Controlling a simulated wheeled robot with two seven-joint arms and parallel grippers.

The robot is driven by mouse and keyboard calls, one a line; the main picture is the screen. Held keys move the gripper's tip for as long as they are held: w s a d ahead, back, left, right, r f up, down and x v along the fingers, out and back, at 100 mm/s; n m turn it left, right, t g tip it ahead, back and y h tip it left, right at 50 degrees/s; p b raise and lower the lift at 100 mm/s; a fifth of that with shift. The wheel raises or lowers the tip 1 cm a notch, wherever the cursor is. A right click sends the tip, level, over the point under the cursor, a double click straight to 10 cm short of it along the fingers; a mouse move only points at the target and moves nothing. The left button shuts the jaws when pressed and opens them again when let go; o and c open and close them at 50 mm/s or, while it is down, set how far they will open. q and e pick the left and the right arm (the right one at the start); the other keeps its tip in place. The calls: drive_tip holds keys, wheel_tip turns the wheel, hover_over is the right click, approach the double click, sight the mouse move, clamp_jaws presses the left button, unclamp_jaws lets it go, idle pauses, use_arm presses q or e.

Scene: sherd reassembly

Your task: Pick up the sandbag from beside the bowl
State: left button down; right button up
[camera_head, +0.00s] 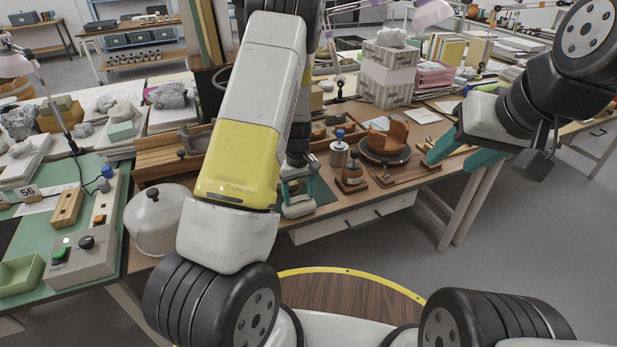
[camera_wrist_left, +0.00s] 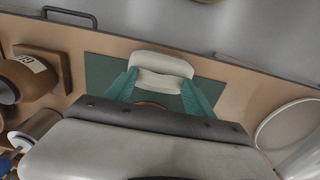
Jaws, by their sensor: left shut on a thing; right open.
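The sandbag is a small off-white cushion (camera_wrist_left: 160,72) in the left wrist view, over a dark green mat (camera_wrist_left: 100,72). It also shows in the head view (camera_head: 298,208), partly hidden by my arm. My left gripper (camera_wrist_left: 158,92) has its teal fingers shut on it, one on each side. I cannot tell whether the bag touches the mat. The terracotta bowl (camera_head: 388,138), in pieces fitted together, stands on a dark round stand (camera_head: 372,155) to the right of the bag. My right gripper (camera_head: 462,150) is open and empty, right of the bowl.
A brown jar with a label (camera_wrist_left: 28,80) stands on a wooden base near the bag; a metal canister (camera_head: 339,153) is behind it. A white dome (camera_head: 158,222) stands to the left. The table's front edge is close to the bag.

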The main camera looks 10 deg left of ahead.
use_arm(q)
drive_tip(key=shift+c, duration=1.3)
unclamp_jaws()
drive_tip(key=shift+r, duration=3.9)
drive_tip(key=shift+r, duration=0.15)
wheel_tip(320, 180, up, 10)
drive_tip(key=m+t+h, duration=0.1)
hover_over(299, 197)
drive_tip(key=s+d, duration=0.2)
drive_tip(key=s, duration=0.2)
drive_tip(key=s+r+m+t+h, duration=0.1)
drive_tip(key=s+r+m+t, duration=0.1)
drive_tip(key=s+r, duration=0.55)
drive_tip(key=s+r+m+t, duration=0.3)
drive_tip(key=s+r, duration=0.6)
drive_tip(key=s, duration=0.4)
drive_tip(key=shift+s+d+r+m, duration=0.15)
drive_tip(key=shift+d+r+m, duration=0.2)
drive_tip(key=shift+m, duration=0.35)
